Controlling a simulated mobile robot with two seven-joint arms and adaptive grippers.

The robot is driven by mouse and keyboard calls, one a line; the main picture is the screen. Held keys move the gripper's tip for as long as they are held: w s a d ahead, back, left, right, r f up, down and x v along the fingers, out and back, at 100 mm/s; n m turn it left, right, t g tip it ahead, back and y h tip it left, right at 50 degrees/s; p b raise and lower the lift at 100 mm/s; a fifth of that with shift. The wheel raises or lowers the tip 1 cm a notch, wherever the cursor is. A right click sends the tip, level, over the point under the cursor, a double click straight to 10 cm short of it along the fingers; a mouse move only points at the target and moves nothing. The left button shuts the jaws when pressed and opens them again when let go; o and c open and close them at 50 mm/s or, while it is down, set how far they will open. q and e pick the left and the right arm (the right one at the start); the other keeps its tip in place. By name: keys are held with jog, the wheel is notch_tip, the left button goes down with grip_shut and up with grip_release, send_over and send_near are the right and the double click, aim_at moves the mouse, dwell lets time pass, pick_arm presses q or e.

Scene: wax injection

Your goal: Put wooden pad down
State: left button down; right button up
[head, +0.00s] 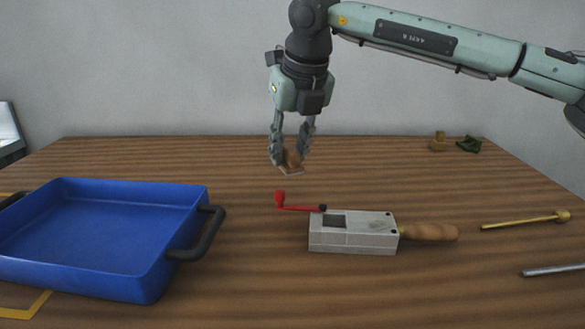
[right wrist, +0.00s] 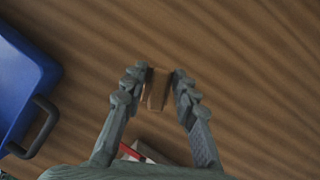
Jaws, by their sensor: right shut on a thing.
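The wooden pad (head: 291,161) is a small brown block held between the fingertips of my right gripper (head: 291,153), over the middle of the table behind the grey metal device. In the right wrist view the pad (right wrist: 157,90) shows upright between the two fingers of my right gripper (right wrist: 159,84), with wooden table behind it. The frames do not clearly show whether its underside touches the table. The fingers partly hide the pad in the head view. My left gripper is not in view.
A grey metal device (head: 352,240) with a red handle (head: 280,199) and wooden grip (head: 430,232) lies in front of the pad. A blue tray (head: 140,283) stands left. A brass rod (head: 525,220) and a silver rod (head: 555,270) lie right. Small brown (head: 438,142) and green (head: 469,144) items sit at the back.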

aim_at(293, 172)
jog(key=shift+w+d+f, duration=0.2)
jog(key=shift+d+f, duration=0.1)
jog(key=shift+f, duration=0.1)
notch_tip(293, 172, down, 3)
jog(key=shift+f, duration=0.15)
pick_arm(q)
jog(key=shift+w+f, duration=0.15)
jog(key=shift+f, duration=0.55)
pick_arm(e)
jog(key=shift+f, duration=0.2)
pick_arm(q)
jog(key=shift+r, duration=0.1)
pick_arm(e)
jog(key=shift+f, duration=0.1)
